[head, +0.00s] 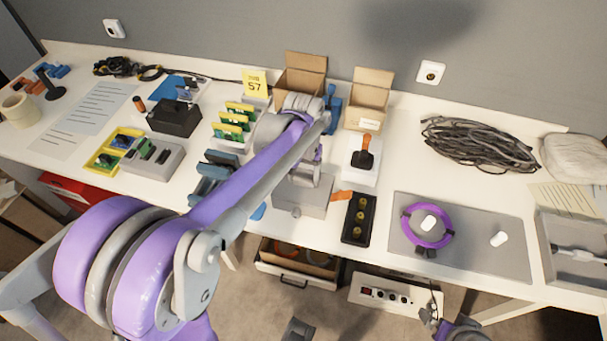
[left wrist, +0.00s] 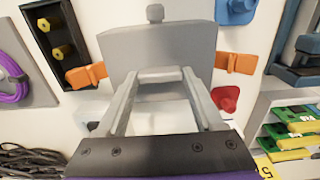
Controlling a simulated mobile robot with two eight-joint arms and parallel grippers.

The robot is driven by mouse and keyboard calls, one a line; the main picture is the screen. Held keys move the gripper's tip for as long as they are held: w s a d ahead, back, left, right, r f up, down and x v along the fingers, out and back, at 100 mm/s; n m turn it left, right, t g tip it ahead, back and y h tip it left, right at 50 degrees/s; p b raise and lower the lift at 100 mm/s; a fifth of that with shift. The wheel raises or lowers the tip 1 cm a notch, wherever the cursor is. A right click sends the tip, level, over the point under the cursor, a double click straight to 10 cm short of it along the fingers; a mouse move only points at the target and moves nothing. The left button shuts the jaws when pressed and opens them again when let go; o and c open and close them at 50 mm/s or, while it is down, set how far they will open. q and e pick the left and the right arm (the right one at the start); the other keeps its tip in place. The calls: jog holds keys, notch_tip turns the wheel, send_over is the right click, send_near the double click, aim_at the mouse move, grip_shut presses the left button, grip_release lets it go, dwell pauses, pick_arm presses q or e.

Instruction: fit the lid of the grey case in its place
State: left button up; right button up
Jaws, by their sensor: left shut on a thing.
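The grey case (head: 313,203) stands near the front edge of the white table, partly hidden by my left arm. Its grey lid (left wrist: 160,45) fills the upper middle of the left wrist view, with orange latches (left wrist: 236,63) sticking out at both sides. My left gripper (head: 305,178) is over the case, and in the left wrist view its fingers (left wrist: 160,78) are shut on the lid. The gripped part is mostly hidden. I cannot tell whether the lid rests on the case or is a little above it. What seems my right gripper (head: 435,318) is low in the head view, its jaws unclear.
A black tray with brass knobs (head: 360,217) stands close at the right of the case. A joystick on a white base (head: 363,158) and an open carton (head: 368,97) are behind. A grey mat (head: 480,240) with a purple ring lies farther right. Green boards in a rack (head: 232,122) stand left.

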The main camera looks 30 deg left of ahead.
pick_arm(q)
jog(key=o, duration=1.5)
jog(key=shift+f, duration=0.1)
notch_tip(320, 180, up, 11)
jog(key=shift+f+p, duration=0.1)
jog(key=shift+p, duration=0.55)
